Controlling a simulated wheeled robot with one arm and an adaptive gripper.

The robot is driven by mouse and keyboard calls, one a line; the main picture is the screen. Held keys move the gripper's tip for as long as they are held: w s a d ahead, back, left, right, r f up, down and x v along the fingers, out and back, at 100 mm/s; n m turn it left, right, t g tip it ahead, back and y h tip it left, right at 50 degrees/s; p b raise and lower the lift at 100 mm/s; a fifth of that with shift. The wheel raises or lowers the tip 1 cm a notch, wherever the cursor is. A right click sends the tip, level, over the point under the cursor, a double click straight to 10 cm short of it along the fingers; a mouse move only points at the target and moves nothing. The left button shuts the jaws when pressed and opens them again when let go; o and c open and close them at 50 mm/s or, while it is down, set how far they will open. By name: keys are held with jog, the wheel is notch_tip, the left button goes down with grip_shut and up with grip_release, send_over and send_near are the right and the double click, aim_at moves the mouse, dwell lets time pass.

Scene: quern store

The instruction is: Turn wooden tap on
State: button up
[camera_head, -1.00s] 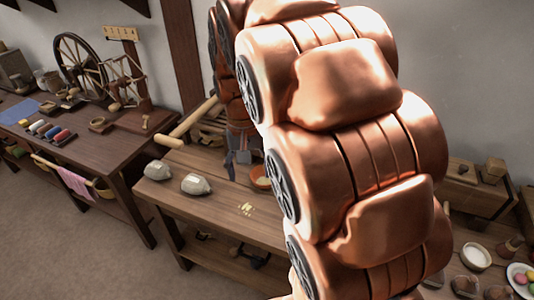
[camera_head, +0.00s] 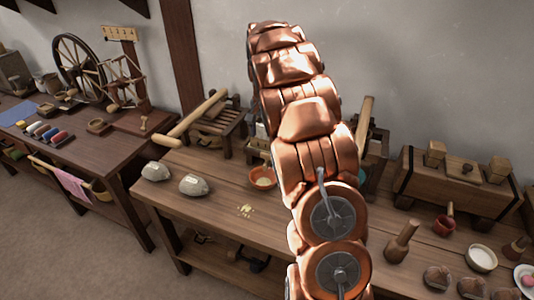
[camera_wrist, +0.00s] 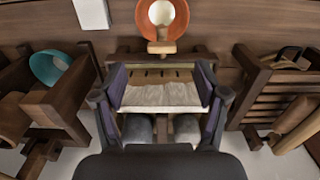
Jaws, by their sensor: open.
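In the wrist view, a small light-brown wooden piece (camera_wrist: 162,46), apparently the tap, sticks out from a dark wooden box towards an orange bowl (camera_wrist: 163,12). The bowl also shows on the bench in the head view (camera_head: 262,178), with pale stuff in it. My gripper (camera_wrist: 162,86) is open and empty in the wrist view, its fingers wide apart over a pale surface between them. The tap lies beyond the fingertips in that picture; I see no contact. In the head view my copper arm hides the gripper and most of the box.
A slatted rack (camera_head: 217,122) with a wooden roller stands left of my arm. A teal vessel in a wooden frame (camera_wrist: 47,67) stands on the other side. A long wooden chest (camera_head: 455,185) is at the right. Two grey stone-like objects (camera_head: 194,185) lie on the bench's left end.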

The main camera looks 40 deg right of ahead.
aim_at(267, 154)
jog(key=shift+w+d+f, duration=0.45)
jog(key=shift+d+f, duration=0.15)
jog(key=shift+d, duration=0.1)
jog(key=shift+f+p, duration=0.65)
jog(key=shift+f, duration=3.2)
jog(key=shift+c, duration=0.4)
jog(key=c, duration=1.1)
